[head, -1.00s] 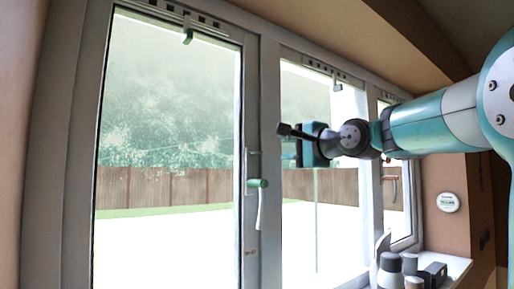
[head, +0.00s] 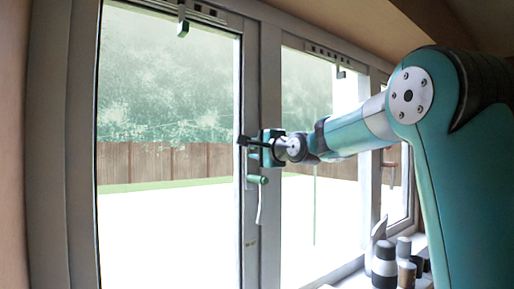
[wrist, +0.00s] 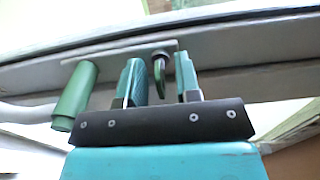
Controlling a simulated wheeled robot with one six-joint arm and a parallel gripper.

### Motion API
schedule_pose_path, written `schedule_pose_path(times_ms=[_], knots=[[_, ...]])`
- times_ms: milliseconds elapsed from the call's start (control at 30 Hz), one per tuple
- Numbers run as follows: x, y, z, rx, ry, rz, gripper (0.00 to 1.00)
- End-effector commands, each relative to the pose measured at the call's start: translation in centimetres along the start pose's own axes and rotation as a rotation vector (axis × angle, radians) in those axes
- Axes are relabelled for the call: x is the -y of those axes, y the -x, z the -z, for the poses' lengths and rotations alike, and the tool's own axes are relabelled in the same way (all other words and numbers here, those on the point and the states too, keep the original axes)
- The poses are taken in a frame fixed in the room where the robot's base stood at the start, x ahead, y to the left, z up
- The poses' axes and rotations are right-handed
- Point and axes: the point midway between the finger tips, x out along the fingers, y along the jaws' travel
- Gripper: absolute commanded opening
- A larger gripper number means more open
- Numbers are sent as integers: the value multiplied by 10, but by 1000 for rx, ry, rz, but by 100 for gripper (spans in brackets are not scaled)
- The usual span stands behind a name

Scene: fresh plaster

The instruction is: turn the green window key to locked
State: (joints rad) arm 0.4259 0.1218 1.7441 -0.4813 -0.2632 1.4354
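The green window key (wrist: 160,70) sits on a grey plate on the window frame in the wrist view, with a dark round part beside it. My gripper (wrist: 157,84) is open, with one finger on each side of the key and a visible gap to each. I cannot tell how deep the key lies between the fingers. In the head view my gripper (head: 252,142) is at the upright between two panes, and it hides the key. The window handle (head: 258,190), with a green grip (wrist: 75,95), is just below my gripper in the head view.
Several jars (head: 386,264) stand on the sill at the lower right. A reddish handle (head: 390,164) is on the far right window. The glass lies close on both sides of the upright.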

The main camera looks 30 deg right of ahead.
Motion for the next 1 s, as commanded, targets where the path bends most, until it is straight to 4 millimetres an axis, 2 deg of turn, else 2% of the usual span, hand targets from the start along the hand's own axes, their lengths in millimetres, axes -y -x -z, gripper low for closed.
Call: schedule_pose_path(times_ms=[33,167,633,1000], knots=[[0,0,0,0,0,0,31],[0,0,0,0,0,0,1],[-3,1,0,0,58,0,0],[-6,1,0,0,337,2,0]])
